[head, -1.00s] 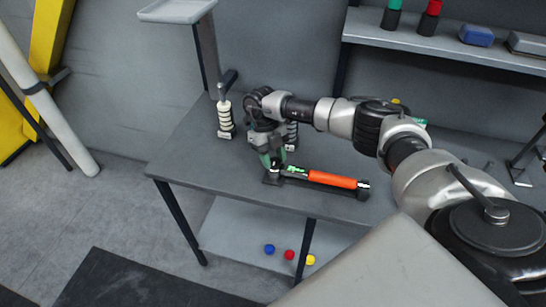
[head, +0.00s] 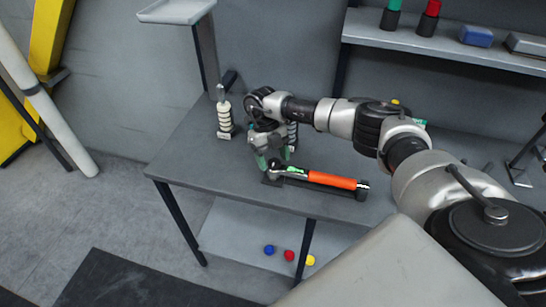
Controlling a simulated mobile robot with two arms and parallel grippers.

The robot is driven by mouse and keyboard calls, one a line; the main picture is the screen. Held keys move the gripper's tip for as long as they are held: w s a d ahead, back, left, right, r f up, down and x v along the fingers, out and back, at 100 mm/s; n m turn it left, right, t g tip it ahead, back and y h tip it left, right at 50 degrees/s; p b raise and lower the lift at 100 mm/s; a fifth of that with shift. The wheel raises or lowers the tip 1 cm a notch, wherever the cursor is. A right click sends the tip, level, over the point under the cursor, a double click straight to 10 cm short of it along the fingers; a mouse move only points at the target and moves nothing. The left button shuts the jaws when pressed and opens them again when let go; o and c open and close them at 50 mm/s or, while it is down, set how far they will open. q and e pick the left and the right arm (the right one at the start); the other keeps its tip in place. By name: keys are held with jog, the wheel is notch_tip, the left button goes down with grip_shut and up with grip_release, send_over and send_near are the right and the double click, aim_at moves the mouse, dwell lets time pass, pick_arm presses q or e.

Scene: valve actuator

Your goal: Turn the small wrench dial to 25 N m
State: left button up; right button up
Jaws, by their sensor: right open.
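The small wrench (head: 332,180) has an orange grip and lies on a dark holder on the grey table, its head at the left and its grip end at the right. A small green patch (head: 294,170) shows near its head; any numbers on it are too small to read. My right gripper (head: 272,165) points down at the wrench's head end, with green fingertips spread apart. It is open; whether a finger touches the wrench I cannot tell. The dial itself is not clearly visible. My left gripper is out of view.
A shelf (head: 450,48) with bottles and boxes is at the back right. The table's front left (head: 205,165) is clear.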

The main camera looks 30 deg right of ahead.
jog(key=shift+w+r, duration=0.1)
jog(key=b+v, duration=0.3)
jog(key=v, duration=0.7)
jog(key=shift+r, duration=0.3)
